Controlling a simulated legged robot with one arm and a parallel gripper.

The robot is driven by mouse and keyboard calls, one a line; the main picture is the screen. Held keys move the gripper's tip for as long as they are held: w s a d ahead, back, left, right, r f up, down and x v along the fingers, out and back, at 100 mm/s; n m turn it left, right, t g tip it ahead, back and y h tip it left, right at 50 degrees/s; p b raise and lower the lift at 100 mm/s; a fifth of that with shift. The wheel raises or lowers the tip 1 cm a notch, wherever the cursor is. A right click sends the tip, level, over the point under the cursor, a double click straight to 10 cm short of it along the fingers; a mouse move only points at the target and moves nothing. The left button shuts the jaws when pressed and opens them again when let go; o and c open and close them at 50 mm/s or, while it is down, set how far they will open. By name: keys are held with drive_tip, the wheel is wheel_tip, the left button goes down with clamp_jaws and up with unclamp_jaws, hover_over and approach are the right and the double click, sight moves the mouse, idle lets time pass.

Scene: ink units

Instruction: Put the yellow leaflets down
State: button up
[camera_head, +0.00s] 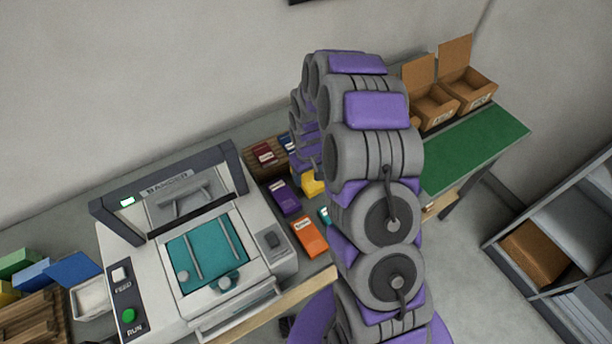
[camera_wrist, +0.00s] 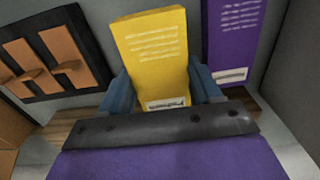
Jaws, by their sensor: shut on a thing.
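The yellow leaflets (camera_wrist: 155,45) are a thick pack with printed lines and a white label, in the wrist view. My gripper (camera_wrist: 162,90) is shut on them, with a blue finger on each side near the labelled end. In the head view a yellow piece (camera_head: 311,184) shows just left of my arm, partly hidden, close to where the arm bends down. My gripper is hidden there behind the arm. I cannot tell whether the leaflets touch a surface below.
A purple pack (camera_wrist: 230,40) stands right of the leaflets in the wrist view. The head view shows a press-like machine (camera_head: 265,265), an orange pack (camera_head: 308,236), a wooden rack (camera_head: 259,169), open cardboard boxes (camera_head: 432,110) and a clear green mat (camera_head: 478,145).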

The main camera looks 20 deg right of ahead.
sight(306, 176)
drive_tip(key=shift+w+f, duration=0.1)
drive_tip(key=shift+w, duration=0.9)
wheel_tip(306, 176, down, 3)
drive_tip(key=shift+f+b, duration=0.2)
drive_tip(key=shift+b, duration=0.2)
drive_tip(key=shift+c, duration=0.6)
drive_tip(key=o, duration=1.7)
drive_tip(key=shift+c, duration=0.2)
